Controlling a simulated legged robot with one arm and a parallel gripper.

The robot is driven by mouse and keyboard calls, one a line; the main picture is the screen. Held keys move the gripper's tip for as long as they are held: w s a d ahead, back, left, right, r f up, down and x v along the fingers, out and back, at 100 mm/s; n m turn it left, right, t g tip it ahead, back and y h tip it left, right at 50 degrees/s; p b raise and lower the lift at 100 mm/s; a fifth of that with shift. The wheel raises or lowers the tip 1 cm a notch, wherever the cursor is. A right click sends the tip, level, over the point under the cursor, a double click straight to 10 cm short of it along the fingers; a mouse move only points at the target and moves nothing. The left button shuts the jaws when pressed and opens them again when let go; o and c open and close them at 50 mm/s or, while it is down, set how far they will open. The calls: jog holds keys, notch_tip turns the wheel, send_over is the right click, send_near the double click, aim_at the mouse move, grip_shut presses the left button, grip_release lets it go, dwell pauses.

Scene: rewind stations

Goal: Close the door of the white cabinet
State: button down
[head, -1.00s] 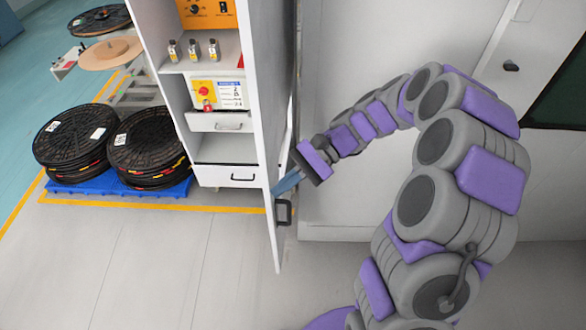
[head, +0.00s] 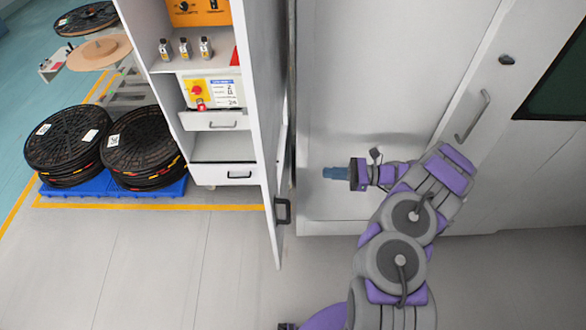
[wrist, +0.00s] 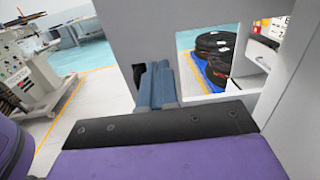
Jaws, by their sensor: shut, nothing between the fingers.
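The white cabinet (head: 160,120) stands left of centre in the head view with its front open and its shelves showing. Its door (head: 262,110) stands open, seen nearly edge-on, with a black handle (head: 283,211) low near its free edge. My gripper (head: 326,173) is right of the door, on its outer side, a little above the handle in the picture. A gap shows between them in the head view. The blue fingers (wrist: 162,85) are together and empty in the wrist view. A pale panel (wrist: 140,25) is ahead of them; a dark part beside the fingers is unclear.
Black reels (head: 145,145) lie on a blue pallet (head: 100,188) left of the cabinet. A grey wall-like panel (head: 385,70) stands behind my arm, with a bar handle (head: 473,115) at right. The floor in front of the door is clear.

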aim_at(275, 171)
jog(key=a, duration=0.5)
jog(key=w+a+b, duration=0.1)
jog(key=a, duration=0.9)
jog(key=shift+w+f+b, duration=0.15)
jog(key=shift+w+b, duration=0.05)
jog(key=shift+b, duration=0.15)
jog(key=shift+d, duration=0.3)
